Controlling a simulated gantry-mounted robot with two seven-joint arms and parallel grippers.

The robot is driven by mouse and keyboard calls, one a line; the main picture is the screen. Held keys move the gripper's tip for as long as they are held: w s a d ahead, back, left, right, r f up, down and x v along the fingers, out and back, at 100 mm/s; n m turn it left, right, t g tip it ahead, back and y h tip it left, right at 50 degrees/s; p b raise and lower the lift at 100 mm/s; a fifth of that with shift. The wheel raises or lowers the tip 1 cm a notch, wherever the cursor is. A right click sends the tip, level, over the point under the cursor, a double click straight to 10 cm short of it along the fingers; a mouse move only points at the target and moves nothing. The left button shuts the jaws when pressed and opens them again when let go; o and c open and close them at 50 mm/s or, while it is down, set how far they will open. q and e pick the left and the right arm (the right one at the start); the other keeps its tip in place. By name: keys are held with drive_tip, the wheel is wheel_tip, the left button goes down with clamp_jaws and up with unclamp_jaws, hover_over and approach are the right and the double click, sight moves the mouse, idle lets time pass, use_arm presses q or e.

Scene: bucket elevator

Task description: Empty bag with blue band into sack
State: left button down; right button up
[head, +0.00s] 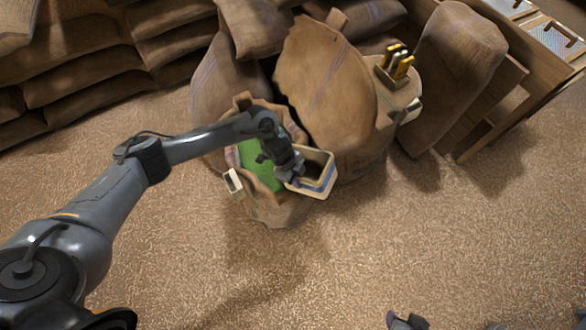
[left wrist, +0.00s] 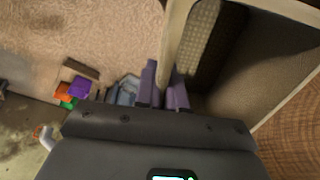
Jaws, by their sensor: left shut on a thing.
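The cream bag with the blue band (head: 326,184) is at the right rim of the open burlap sack (head: 276,214). My left gripper (head: 292,172) is shut on the bag's rim, and in the left wrist view its fingers (left wrist: 164,92) pinch that pale rim (left wrist: 176,36). The bag's mouth faces up toward the head camera; its inside looks brown and shadowed, and I cannot tell whether anything is in it. Green material (head: 258,166) shows inside the sack, partly hidden by my left gripper. My right gripper (head: 408,322) only just shows at the bottom edge; its jaw state is unclear.
A large full sack (head: 325,85) stands right behind the open sack. A stand with yellow-topped pieces (head: 396,66) is to its right. Stacked sacks (head: 90,60) line the back left. A wooden bench (head: 500,110) is at right. The front floor is clear.

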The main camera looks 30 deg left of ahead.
use_arm(q)
drive_tip(key=f+y, duration=0.1)
drive_tip(key=d+f+y+p, duration=0.1)
drive_tip(key=y, duration=0.1)
drive_tip(key=shift+w+d, duration=0.15)
drive_tip(key=shift+d, duration=0.1)
drive_tip(key=shift+a+f+y, duration=0.1)
drive_tip(key=shift+a+y, duration=0.05)
drive_tip(key=shift+y, duration=0.35)
wheel_tip(320, 180, up, 4)
drive_tip(key=p, duration=0.5)
use_arm(e)
wheel_tip(320, 180, up, 7)
